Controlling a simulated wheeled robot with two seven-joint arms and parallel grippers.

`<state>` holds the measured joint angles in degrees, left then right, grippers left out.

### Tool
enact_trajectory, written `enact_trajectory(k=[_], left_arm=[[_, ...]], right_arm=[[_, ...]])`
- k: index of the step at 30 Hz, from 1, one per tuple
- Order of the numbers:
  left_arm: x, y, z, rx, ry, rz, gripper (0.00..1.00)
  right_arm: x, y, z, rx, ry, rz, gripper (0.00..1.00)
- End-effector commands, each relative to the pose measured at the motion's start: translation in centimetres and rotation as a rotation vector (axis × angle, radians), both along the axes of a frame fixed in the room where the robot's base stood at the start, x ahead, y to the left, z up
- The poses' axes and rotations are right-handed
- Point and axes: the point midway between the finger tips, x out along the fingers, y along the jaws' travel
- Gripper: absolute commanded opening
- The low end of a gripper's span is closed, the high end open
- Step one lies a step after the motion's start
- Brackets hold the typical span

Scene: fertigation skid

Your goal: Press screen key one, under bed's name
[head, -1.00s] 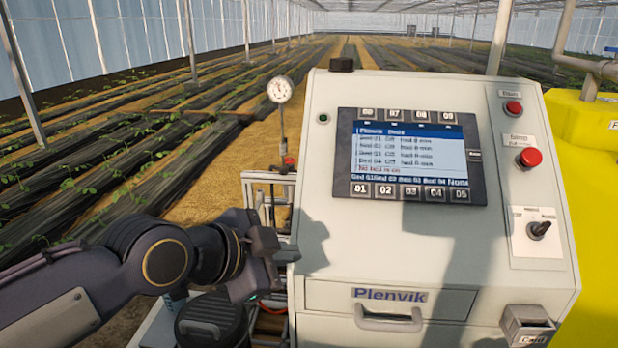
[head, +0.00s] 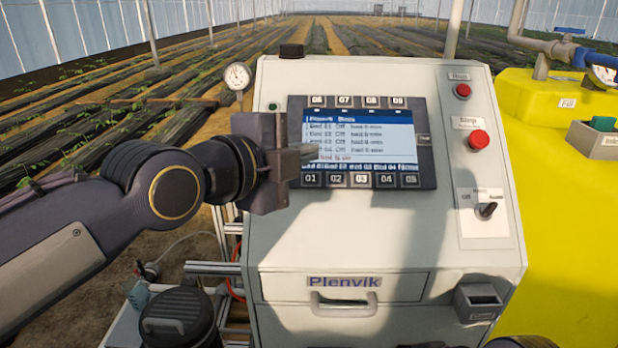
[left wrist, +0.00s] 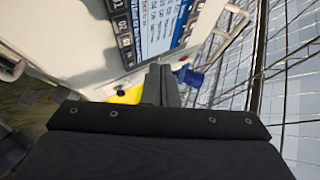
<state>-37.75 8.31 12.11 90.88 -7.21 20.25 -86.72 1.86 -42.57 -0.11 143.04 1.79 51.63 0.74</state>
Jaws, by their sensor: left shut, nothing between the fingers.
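The control screen (head: 365,140) sits in a dark frame on the white cabinet's sloping face. It lists several beds, with a row of bed names along its bottom edge. Key 01 (head: 311,180) is the leftmost in the row of keys below those names; key 02 (head: 336,180) is beside it. My left gripper (head: 308,153) is shut and empty, in front of the screen's left part, its tips above key 01 in the picture. Whether it touches the panel I cannot tell. In the left wrist view, the shut fingers (left wrist: 160,84) show below the screen (left wrist: 160,25). My right gripper is not seen.
A red stop button (head: 479,140), a smaller red button (head: 463,91) and a selector switch (head: 487,210) are right of the screen. A drawer handle (head: 344,305) is below. A yellow tank (head: 560,230) stands right; a gauge (head: 238,77) stands left.

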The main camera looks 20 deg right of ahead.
Motion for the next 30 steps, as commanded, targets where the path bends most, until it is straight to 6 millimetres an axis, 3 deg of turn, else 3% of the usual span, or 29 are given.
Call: enact_trajectory(k=[16,30], left_arm=[[4.5,-1.2,-5.5,0.000,0.003,0.002,0.00],[5.6,-1.5,-6.4,-0.001,0.001,0.001,0.00]], right_arm=[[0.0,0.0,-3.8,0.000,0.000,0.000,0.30],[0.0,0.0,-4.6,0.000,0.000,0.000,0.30]])
